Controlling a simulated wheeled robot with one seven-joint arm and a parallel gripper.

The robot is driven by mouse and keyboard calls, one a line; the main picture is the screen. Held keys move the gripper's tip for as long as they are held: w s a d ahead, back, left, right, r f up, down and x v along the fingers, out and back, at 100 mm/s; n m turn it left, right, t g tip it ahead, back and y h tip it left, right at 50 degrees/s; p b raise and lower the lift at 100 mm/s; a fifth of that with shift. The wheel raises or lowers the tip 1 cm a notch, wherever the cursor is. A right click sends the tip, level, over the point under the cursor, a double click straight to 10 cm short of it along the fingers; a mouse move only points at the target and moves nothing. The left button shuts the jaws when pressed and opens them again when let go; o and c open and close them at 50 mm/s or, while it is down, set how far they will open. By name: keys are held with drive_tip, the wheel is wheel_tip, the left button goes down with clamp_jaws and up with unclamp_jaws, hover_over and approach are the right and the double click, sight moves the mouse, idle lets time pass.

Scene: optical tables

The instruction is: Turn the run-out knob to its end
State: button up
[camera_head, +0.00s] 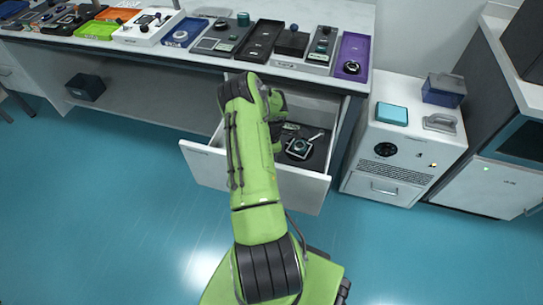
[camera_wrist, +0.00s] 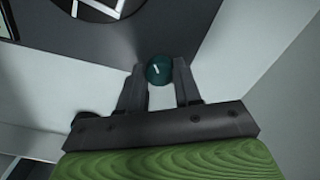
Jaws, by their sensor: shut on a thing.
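The knob (camera_wrist: 158,69) is a small round dark teal cap with a short white mark. In the wrist view it sits between the fingertips of my gripper (camera_wrist: 158,74), which is shut on it. The mark is slightly tilted. Its base and mounting are hidden. In the head view my green arm reaches over the open drawer (camera_head: 308,193); the knob is hidden there and the jaws cannot be made out clearly.
A black round piece with a white-framed device (camera_head: 298,148) lies in the drawer. Above is a bench (camera_head: 190,50) with several coloured trays. A white cabinet (camera_head: 403,150) stands to the right.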

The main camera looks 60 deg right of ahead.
drive_tip(key=m+b, duration=0.1)
drive_tip(key=m, duration=1.1)
drive_tip(key=shift+m+b, duration=0.4)
drive_tip(key=m, duration=1.1)
drive_tip(key=shift+m, duration=0.4)
drive_tip(key=o, duration=1)
drive_tip(key=shift+o, duration=0.2)
